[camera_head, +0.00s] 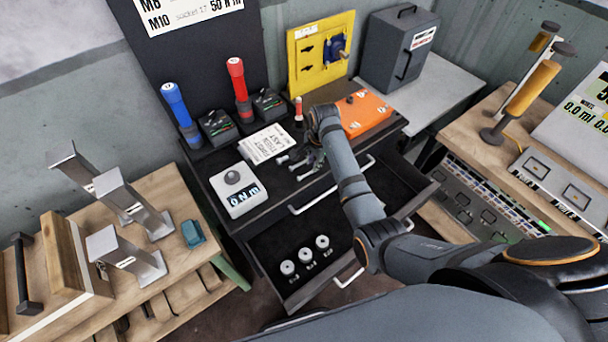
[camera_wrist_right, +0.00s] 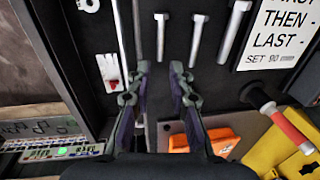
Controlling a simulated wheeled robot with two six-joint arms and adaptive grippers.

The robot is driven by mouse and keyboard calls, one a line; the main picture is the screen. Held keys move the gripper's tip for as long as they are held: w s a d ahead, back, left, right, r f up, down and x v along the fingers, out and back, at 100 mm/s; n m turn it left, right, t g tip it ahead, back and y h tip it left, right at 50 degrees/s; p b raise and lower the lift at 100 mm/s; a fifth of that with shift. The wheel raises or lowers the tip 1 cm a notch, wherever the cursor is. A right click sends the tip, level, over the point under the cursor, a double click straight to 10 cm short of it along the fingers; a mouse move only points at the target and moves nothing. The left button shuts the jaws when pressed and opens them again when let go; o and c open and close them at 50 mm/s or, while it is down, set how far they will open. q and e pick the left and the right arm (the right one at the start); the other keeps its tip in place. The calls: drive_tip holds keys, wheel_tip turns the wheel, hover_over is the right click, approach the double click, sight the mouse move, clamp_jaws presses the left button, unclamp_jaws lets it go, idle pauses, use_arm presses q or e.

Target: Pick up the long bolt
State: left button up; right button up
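Several silver bolts lie side by side on the dark cart top. My right gripper (camera_wrist_right: 160,70) is open and empty, pointing down over the bolts. In the head view the bolts (camera_head: 284,159) show beside the right gripper (camera_head: 314,160), which partly covers them. My left gripper is not in view.
An orange box (camera_head: 365,112) and a red-handled tool (camera_head: 298,112) stand close to my right gripper. A printed card (camera_head: 265,144) and a torque display (camera_head: 239,190) lie to the left. An open drawer (camera_head: 268,245) below holds white rings.

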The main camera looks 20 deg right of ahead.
sight(310, 172)
drive_tip(key=f, duration=0.2)
drive_tip(key=f+p, duration=0.1)
drive_tip(key=f, duration=0.1)
drive_tip(key=shift+w+a, duration=0.2)
drive_tip(key=shift+w, duration=0.05)
drive_tip(key=shift+w+f, duration=0.1)
drive_tip(key=shift+f, duration=0.2)
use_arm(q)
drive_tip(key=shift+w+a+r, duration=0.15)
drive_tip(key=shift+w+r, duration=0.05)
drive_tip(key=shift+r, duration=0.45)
use_arm(e)
drive_tip(key=shift+f, duration=0.15)
clamp_jaws()
